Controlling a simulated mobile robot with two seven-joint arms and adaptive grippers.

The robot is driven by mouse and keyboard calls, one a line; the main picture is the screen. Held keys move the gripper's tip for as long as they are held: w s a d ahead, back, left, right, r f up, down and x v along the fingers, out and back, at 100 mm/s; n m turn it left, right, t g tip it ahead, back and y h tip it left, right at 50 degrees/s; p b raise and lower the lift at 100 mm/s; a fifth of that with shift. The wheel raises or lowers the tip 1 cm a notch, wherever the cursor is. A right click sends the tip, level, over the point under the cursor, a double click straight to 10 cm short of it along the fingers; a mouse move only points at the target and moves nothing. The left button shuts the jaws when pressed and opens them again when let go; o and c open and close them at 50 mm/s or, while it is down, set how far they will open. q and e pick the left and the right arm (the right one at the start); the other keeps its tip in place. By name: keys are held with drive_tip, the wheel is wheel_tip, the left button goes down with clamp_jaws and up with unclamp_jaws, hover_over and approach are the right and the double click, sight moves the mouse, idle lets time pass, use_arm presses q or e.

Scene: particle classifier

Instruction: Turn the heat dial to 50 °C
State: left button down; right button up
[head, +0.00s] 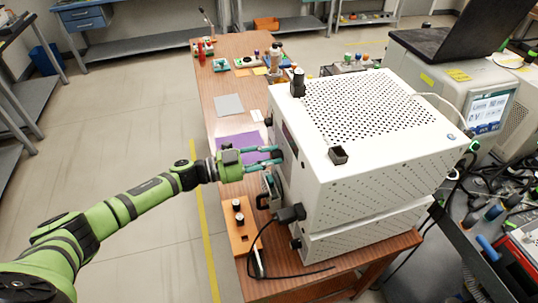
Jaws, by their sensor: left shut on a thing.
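The white perforated box (372,170) stands on the wooden table, and its front face, turned to the left, is seen at a steep angle. My left gripper (275,157) reaches in from the left, level with this face. Its two fingers are shut on a small dark knob on the face, which looks like the heat dial; the fingers mostly hide it. The dial's scale, pointer and any temperature reading cannot be made out. Another dark knob (268,121) sits farther back on the same face. My right gripper is not in view.
An orange box with black knobs (240,225) and a black plug with a cable (290,214) are close to the gripper on the near side. A purple sheet (238,146) lies beneath it. A cluttered grey cart (480,235) stands right. The floor at left is open.

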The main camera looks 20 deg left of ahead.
use_arm(q)
drive_tip(key=shift+r+n, duration=0.1)
drive_tip(key=shift+n, duration=0.3)
drive_tip(key=c, duration=1)
unclamp_jaws()
drive_tip(key=v, duration=1.2)
